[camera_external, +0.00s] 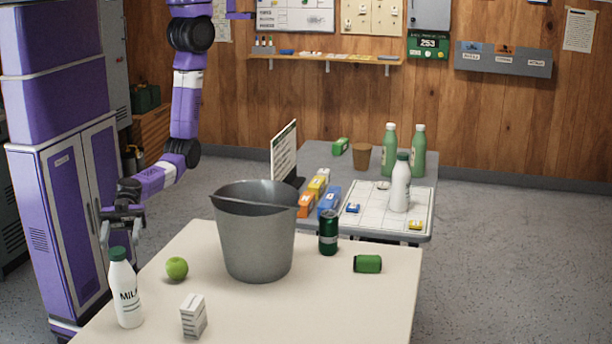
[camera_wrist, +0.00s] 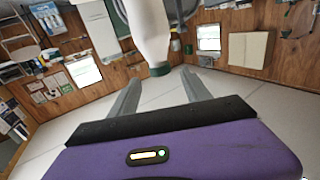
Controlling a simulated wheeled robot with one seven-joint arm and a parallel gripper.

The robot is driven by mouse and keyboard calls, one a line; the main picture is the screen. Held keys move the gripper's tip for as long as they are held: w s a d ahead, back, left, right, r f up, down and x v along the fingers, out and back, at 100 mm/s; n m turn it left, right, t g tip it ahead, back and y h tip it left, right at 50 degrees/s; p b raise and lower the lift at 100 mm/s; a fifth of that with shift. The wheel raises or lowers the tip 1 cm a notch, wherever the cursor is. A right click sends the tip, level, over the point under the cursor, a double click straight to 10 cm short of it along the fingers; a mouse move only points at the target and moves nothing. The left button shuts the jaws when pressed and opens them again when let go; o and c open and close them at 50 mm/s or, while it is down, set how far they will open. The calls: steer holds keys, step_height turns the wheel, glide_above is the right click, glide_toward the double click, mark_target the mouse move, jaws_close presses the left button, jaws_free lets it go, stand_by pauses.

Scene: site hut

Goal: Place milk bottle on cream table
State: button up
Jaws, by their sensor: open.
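A white milk bottle (camera_external: 126,292) with a dark green cap and "MILK" lettering stands upright at the left edge of the cream table (camera_external: 330,315). My gripper (camera_external: 121,236) is open, with its fingers just above and behind the bottle's cap in the external view. In the wrist view, a white bottle with a green cap (camera_wrist: 148,30) appears between the open fingers of my gripper (camera_wrist: 160,88), cap towards me. I cannot tell whether the fingers touch it. A second white bottle (camera_external: 400,188) with a green cap stands on the grey table behind.
On the cream table are a grey bucket (camera_external: 255,240), a green apple (camera_external: 177,268), a small white box (camera_external: 193,317), a dark green can (camera_external: 328,233) and a lying green can (camera_external: 367,264). The grey table (camera_external: 320,158) holds two green bottles and several small boxes.

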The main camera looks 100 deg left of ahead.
steer(key=shift+v, duration=1)
